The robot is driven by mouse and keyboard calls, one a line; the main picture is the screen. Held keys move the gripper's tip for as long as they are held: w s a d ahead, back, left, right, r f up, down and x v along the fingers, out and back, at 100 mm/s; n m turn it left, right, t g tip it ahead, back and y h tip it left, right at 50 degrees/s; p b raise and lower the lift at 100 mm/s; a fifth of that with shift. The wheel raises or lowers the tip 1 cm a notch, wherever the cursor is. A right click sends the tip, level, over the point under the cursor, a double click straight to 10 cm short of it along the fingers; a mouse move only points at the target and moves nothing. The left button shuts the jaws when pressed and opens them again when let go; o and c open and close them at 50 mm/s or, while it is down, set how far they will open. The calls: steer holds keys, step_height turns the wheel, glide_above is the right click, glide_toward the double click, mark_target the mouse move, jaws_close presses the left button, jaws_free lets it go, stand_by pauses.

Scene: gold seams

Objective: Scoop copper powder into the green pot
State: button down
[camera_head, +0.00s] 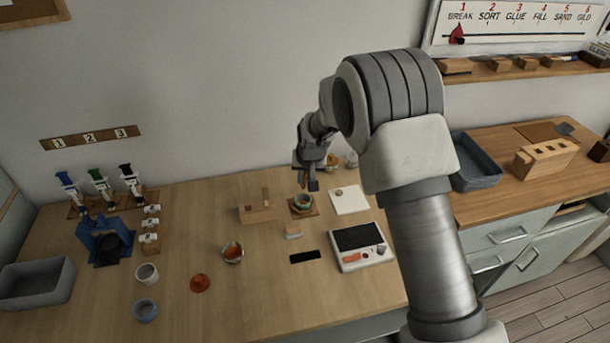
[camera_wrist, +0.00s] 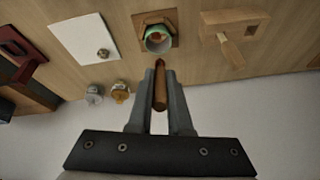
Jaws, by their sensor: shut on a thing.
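My gripper (camera_head: 308,184) is shut on a brown wooden handle, which stands between the two fingers (camera_wrist: 160,86) in the wrist view. A pale round piece (camera_wrist: 158,43), seemingly the scoop's end, shows beyond the handle and overlaps the pot in that view. The small green pot (camera_head: 303,199) sits on a brown square board just below my gripper. Its green rim also shows in the wrist view (camera_wrist: 154,30). A metal bowl (camera_head: 240,258) with orange-brown copper powder (camera_head: 232,247) stands to the left and nearer. I cannot tell whether the scoop holds powder.
A wooden block with a peg (camera_head: 258,214) stands left of the pot, a white sheet (camera_head: 349,199) to its right. A scale (camera_head: 362,254) lies nearer right. An orange disc (camera_head: 200,283) and small cups (camera_head: 147,274) are at left. Small jars (camera_wrist: 121,92) stand near the wall.

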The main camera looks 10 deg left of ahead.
steer(key=shift+w+a+f+b, duration=0.1)
steer(key=shift+f+b, duration=1.1)
steer(key=shift+f, duration=0.7)
steer(key=shift+w+f+b, duration=0.1)
steer(key=shift+f+b, duration=1.1)
steer(key=shift+f, duration=0.65)
steer(key=shift+r, duration=0.15)
steer(key=p+v, duration=0.2)
steer(key=v, duration=0.2)
steer(key=shift+s+r, duration=0.2)
steer(key=shift+r, duration=0.1)
